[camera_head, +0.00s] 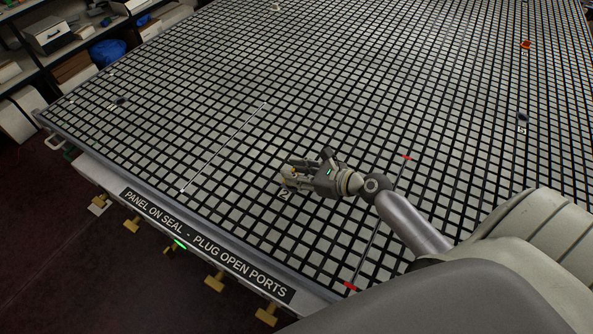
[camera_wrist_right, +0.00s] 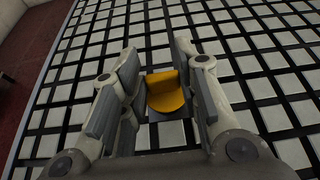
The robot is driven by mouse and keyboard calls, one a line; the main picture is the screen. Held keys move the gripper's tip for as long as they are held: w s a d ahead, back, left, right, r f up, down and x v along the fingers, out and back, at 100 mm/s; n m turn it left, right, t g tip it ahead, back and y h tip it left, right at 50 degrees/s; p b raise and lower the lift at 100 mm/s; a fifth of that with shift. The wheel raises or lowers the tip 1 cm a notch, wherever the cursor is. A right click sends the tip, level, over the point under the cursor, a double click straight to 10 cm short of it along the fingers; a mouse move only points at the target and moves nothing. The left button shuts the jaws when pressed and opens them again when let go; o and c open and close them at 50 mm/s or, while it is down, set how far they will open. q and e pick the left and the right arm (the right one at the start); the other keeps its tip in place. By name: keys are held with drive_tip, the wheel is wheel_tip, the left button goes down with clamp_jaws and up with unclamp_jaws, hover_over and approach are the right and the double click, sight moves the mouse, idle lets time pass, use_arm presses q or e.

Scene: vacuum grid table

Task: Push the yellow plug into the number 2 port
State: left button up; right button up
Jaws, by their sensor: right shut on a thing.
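My right gripper (camera_head: 291,175) is low over the grid table at the painted number 2 (camera_head: 285,194). In the right wrist view the gripper (camera_wrist_right: 160,75) has its fingers on both sides of the yellow plug (camera_wrist_right: 165,98), and it is shut on it. The plug has a raised tab and a rounded disc, with a dark patch beside it. Only a speck of yellow shows between the fingers in the head view. The number 2 port itself is hidden by the gripper and plug, so I cannot tell how deep the plug sits. My left gripper is not in view.
The grid table (camera_head: 330,110) is mostly clear around the gripper. A white line (camera_head: 224,146) lies to the left, and a dark line with red ends (camera_head: 378,222) to the right. An orange-red object (camera_head: 526,44) and a dark port (camera_head: 522,117) marked by a numeral are far right.

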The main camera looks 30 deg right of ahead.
drive_tip(key=shift+f+p, duration=0.25)
drive_tip(key=shift+p, duration=0.1)
idle(1.1)
drive_tip(key=shift+f, duration=0.7)
idle(1.1)
idle(0.3)
drive_tip(key=o, duration=1.1)
drive_tip(key=v, duration=1.2)
drive_tip(key=shift+f, duration=0.1)
